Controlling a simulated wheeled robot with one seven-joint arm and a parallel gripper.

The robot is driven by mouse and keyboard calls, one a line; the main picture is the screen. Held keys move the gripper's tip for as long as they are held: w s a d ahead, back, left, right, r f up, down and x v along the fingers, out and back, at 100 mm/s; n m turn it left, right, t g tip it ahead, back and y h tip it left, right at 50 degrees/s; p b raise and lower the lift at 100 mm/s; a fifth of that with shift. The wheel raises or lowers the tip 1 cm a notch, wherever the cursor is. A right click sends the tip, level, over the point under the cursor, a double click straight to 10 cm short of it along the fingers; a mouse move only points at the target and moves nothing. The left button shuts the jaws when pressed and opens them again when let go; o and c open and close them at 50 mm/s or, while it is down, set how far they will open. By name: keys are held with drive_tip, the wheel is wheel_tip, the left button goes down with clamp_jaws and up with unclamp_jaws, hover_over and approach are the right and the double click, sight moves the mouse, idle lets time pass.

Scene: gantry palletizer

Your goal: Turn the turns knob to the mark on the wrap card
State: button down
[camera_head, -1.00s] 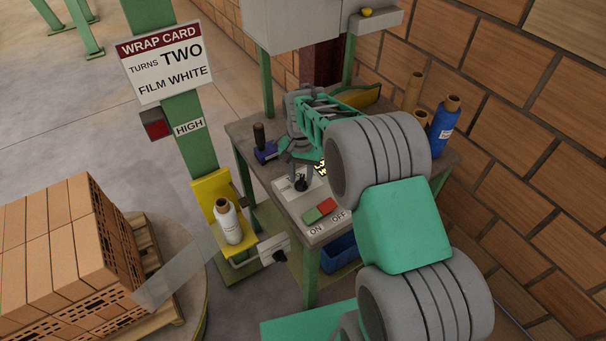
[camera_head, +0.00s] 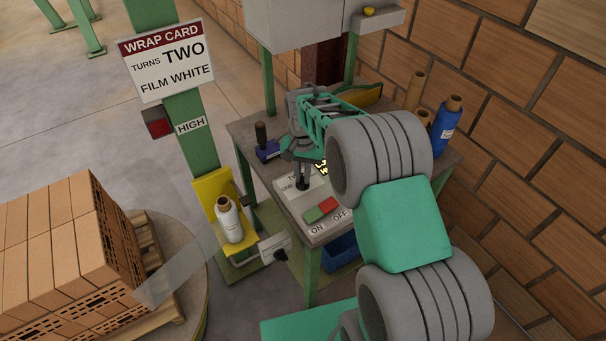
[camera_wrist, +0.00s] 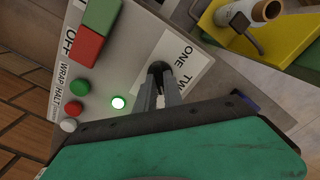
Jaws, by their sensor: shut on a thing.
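The wrap card (camera_head: 167,62) on the green post reads "TURNS TWO" and "FILM WHITE". The turns knob (camera_wrist: 158,68) is a small black knob on a white label plate (camera_wrist: 178,48) with the marks ONE and TWO. My gripper (camera_wrist: 157,92) is shut on the knob, with its fingers reaching down over it. The fingers hide most of the knob, so I cannot tell where it points. In the head view my gripper (camera_head: 302,180) is over the plate on the bench.
Green and red ON/OFF buttons (camera_head: 321,209) sit close to the plate. Small buttons and a lit green lamp (camera_wrist: 118,102) are beside it. Rolls (camera_head: 445,122) stand at the right, near the brick wall.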

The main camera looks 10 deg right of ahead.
sight(302, 178)
drive_tip(key=shift+n, duration=0.3)
drive_tip(key=n+b, duration=0.1)
drive_tip(key=n, duration=0.7)
drive_tip(key=shift+b, duration=0.35)
idle(0.4)
drive_tip(key=c, duration=1.5)
unclamp_jaws()
drive_tip(key=shift+o, duration=0.2)
drive_tip(key=shift+r, duration=0.1)
wheel_tip(302, 178, up, 8)
drive_tip(key=shift+f+b, duration=0.15)
drive_tip(key=shift+b, duration=0.3)
